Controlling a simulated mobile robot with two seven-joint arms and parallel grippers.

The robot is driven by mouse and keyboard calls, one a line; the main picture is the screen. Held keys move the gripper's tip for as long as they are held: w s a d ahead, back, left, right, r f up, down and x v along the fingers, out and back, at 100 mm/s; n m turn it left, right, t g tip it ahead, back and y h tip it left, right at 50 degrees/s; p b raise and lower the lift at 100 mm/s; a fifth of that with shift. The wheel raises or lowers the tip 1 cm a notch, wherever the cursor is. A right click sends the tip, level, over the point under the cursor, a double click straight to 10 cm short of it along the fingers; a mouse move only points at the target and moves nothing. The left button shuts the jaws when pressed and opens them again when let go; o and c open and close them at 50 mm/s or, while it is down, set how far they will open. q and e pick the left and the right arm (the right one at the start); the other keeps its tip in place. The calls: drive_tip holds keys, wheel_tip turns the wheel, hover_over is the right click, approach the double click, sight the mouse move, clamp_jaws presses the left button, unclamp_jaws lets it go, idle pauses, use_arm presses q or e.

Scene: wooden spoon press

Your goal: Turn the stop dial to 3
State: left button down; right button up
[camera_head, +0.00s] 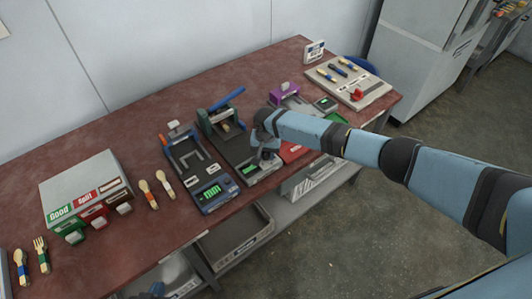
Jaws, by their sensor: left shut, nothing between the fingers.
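The spoon press (216,125) stands mid-table with a raised blue lever (228,98) and a long grey base reaching to the table's front edge. A small green display (250,169) is on the front of that base. My right gripper (265,158) points down over the front end of the base, beside the display. The stop dial cannot be made out; the gripper covers that spot. Whether its fingers are open or closed on something is too small to tell.
Left of the press is a blue device (211,192) with a green display. Further left are loose spoons (148,193) and a Good/Spül sorting box (84,188). Right are a purple device (285,91) and a tray (358,88) with tools. My right arm crosses the table's right front.

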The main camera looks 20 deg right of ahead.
drive_tip(key=shift+c, duration=0.6)
drive_tip(key=shift+n, duration=0.3)
drive_tip(key=n, duration=0.4)
drive_tip(key=shift+p, duration=0.4)
drive_tip(key=n, duration=0.6)
drive_tip(key=shift+n, duration=0.4)
drive_tip(key=n, duration=1.2)
drive_tip(key=shift+n+b, duration=0.3)
